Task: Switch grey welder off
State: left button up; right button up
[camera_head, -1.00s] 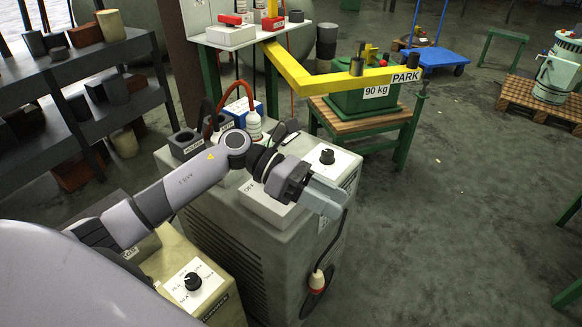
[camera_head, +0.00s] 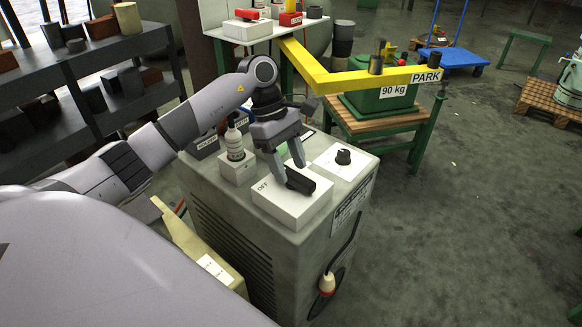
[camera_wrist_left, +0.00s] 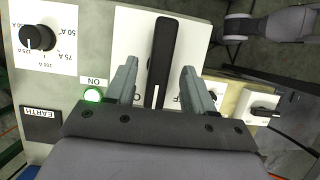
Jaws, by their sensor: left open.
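The grey welder (camera_head: 235,235) stands in the middle of the head view. On its top is a white switch box (camera_head: 285,208) marked OFF at its left end, with a black switch handle (camera_head: 302,180). My left gripper (camera_head: 288,174) points down over this box, fingers apart. In the left wrist view the handle (camera_wrist_left: 162,50) lies lengthwise between the open fingers of my left gripper (camera_wrist_left: 158,72), with a gap on each side. A white line marks its near end. A green lamp (camera_wrist_left: 93,95) beside the ON label is lit. My right gripper is out of view.
A beige machine (camera_head: 190,245) stands close at the left. A yellow beam (camera_head: 345,78) crosses behind.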

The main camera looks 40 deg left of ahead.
pick_arm(q)
jog(key=shift+x, duration=0.75)
grip_shut()
